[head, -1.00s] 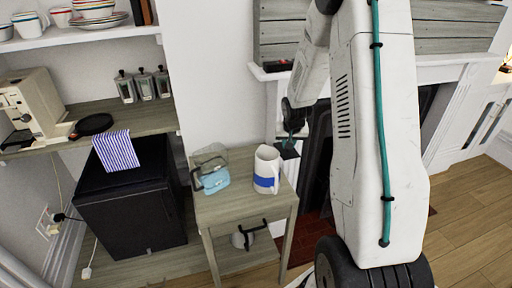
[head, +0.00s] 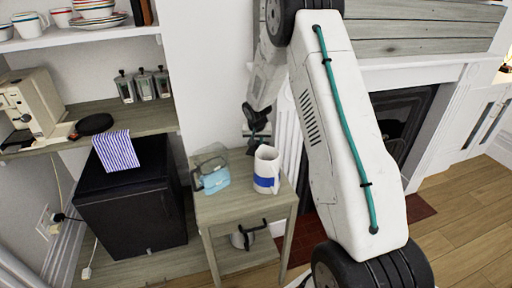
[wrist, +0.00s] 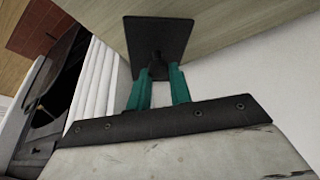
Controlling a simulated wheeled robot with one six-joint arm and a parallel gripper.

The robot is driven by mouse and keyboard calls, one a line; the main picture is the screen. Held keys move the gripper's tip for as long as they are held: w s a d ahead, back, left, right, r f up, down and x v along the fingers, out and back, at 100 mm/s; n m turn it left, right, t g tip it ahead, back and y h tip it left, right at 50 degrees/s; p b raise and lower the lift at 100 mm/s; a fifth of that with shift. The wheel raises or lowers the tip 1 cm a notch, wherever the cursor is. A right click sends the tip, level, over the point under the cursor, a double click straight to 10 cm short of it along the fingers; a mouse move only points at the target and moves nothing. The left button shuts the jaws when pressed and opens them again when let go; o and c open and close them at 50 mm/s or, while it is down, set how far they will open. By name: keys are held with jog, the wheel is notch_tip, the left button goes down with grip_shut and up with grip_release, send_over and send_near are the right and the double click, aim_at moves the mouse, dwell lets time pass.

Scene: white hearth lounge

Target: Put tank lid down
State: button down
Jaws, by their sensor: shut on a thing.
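My gripper (wrist: 158,72) is shut on the tank lid (wrist: 158,36), a dark, flat square piece held by its knob between the teal fingers. In the head view my gripper (head: 254,136) is just behind the back edge of the small wooden table (head: 228,207). The lid is small and dark there, partly behind the jug. In the wrist view the lid shows against the table's wood; I cannot tell its height over it. A clear tank (head: 212,172) with blue water stands open on the table's left side.
A white jug (head: 266,170) with a blue band stands on the table, right of the tank and close to my gripper. A kettle-like pot (head: 242,239) is on the lower shelf. A black fridge (head: 135,205) stands left; the fireplace (head: 405,125) is right.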

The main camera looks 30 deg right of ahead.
aim_at(257, 144)
jog(key=shift+f, duration=1.45)
jog(key=c, duration=1.3)
grip_release()
jog(key=shift+f, duration=0.1)
